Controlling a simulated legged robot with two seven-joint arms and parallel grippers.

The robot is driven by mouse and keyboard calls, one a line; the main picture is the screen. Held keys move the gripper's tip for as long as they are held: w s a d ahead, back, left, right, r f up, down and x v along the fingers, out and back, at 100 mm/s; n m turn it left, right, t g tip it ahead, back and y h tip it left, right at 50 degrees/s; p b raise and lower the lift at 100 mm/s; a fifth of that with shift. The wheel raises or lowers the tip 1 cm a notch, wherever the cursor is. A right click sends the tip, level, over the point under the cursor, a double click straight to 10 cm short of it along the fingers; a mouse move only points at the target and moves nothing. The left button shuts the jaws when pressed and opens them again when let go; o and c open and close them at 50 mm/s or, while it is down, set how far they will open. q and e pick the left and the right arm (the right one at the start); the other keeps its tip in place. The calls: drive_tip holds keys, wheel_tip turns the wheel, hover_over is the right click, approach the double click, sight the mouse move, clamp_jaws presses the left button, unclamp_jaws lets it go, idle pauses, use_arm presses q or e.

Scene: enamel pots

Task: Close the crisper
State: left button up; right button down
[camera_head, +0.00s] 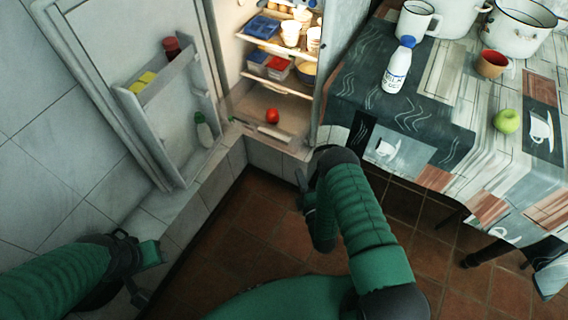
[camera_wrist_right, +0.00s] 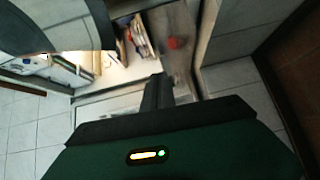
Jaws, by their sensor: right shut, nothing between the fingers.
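The refrigerator (camera_head: 222,60) stands open at the top centre. Its crisper (camera_head: 290,129) is the pale, low compartment at the bottom with a red tomato (camera_head: 272,116) inside; how far it is pulled out is hard to tell. The tomato also shows in the right wrist view (camera_wrist_right: 175,43). My right gripper (camera_head: 303,192) is in front of and below the crisper, apart from it in the head view. Its fingers are together and empty in the right wrist view (camera_wrist_right: 157,90). My left gripper (camera_head: 146,274) is at the lower left, away from the crisper; its jaw opening is unclear.
The fridge door (camera_head: 110,75) is swung open to the left, with a bottle and jars in its shelves. A table (camera_head: 430,150) on the right holds a milk bottle (camera_head: 398,68), a green apple (camera_head: 507,121) and enamel pots. The tiled floor (camera_head: 225,245) between is clear.

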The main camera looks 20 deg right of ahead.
sight(305, 129)
drive_tip(key=w+d+b, duration=0.1)
drive_tip(key=w, duration=0.2)
drive_tip(key=w+d+b, duration=0.1)
drive_tip(key=w+b, duration=0.1)
drive_tip(key=w, duration=0.2)
drive_tip(key=w+d+b, duration=0.1)
drive_tip(key=w+b, duration=0.1)
drive_tip(key=w, duration=0.2)
drive_tip(key=shift+d+f, duration=0.3)
drive_tip(key=shift+f, duration=0.05)
use_arm(q)
drive_tip(key=shift+s+f, duration=0.1)
drive_tip(key=shift+f, duration=2.75)
use_arm(e)
drive_tip(key=shift+w+d+r, duration=0.1)
drive_tip(key=shift+w+d, duration=0.2)
drive_tip(key=shift+n, duration=0.3)
drive_tip(key=w+d+b, duration=0.1)
drive_tip(key=w+d, duration=0.1)
drive_tip(key=d, duration=0.1)
drive_tip(key=w+d+b, duration=0.2)
drive_tip(key=d, duration=0.1)
drive_tip(key=shift+w, duration=0.4)
drive_tip(key=shift+w+d, duration=0.1)
use_arm(q)
drive_tip(key=x, duration=0.3)
drive_tip(key=shift+s+f, duration=0.15)
drive_tip(key=shift+s, duration=0.2)
